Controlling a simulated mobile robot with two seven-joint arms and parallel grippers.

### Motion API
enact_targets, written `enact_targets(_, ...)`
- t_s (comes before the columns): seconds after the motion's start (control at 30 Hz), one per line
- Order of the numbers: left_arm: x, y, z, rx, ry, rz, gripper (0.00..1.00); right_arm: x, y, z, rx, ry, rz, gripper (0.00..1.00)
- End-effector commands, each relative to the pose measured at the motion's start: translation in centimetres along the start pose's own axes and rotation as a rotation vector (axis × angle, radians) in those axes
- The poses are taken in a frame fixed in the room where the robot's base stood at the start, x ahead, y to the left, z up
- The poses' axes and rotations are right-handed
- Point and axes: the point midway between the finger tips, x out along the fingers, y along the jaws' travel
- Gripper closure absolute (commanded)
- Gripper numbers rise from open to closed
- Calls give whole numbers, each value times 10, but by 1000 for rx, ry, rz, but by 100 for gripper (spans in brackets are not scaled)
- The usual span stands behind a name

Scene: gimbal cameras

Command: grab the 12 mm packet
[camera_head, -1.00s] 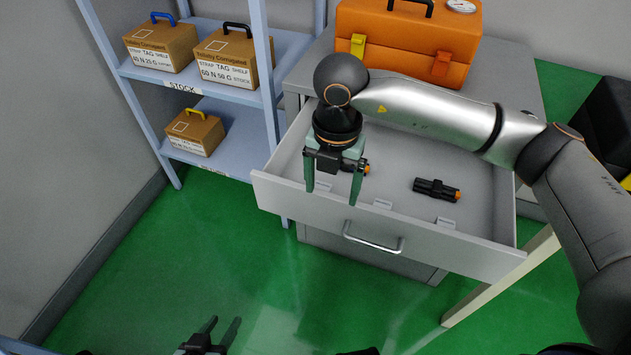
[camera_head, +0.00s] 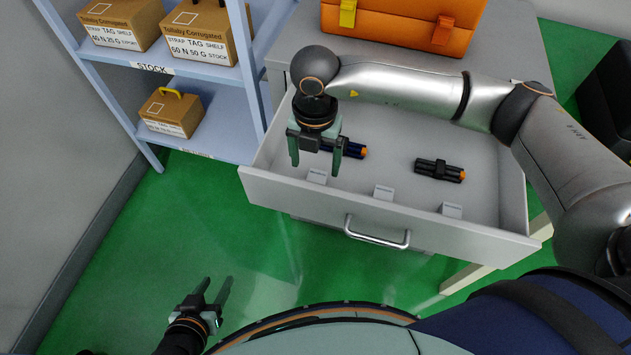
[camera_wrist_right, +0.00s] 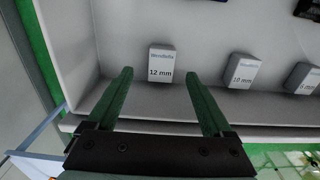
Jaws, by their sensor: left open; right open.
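A small white block marked "12 mm" (camera_wrist_right: 160,66) sits on the drawer floor near the front wall, at the left end. It also shows in the head view (camera_head: 317,176). My right gripper (camera_head: 315,168) is open and empty above the drawer's left part. In the right wrist view its fingertips (camera_wrist_right: 159,76) frame the 12 mm block, apart from it. A dark blue bundle with an orange end (camera_head: 348,150) lies behind that block, partly hidden by my right gripper. A black bundle (camera_head: 438,170) lies further right. My left gripper (camera_head: 216,288) is open over the green floor.
Two more white blocks stand along the drawer front, one marked "10 mm" (camera_wrist_right: 242,71) and another (camera_wrist_right: 302,78) with an unclear label. The open drawer (camera_head: 300,198) has low walls. Blue shelves (camera_head: 225,125) with boxes stand left. An orange case (camera_head: 400,25) sits on the cabinet.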

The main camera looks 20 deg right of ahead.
Motion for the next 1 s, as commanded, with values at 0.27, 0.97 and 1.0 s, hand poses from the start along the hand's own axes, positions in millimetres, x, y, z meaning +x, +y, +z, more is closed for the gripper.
enact_targets(0.27,2,-1,-1,1,5,-2,50,37,-4,-1,1,3,-4,15)
enact_targets(0.97,2,-2,-5,3,15,-4,50,52,-3,-1,-1,1,-1,49)
enact_targets(1.0,2,-2,-5,3,14,-4,50,52,-3,-1,-1,1,-1,53)
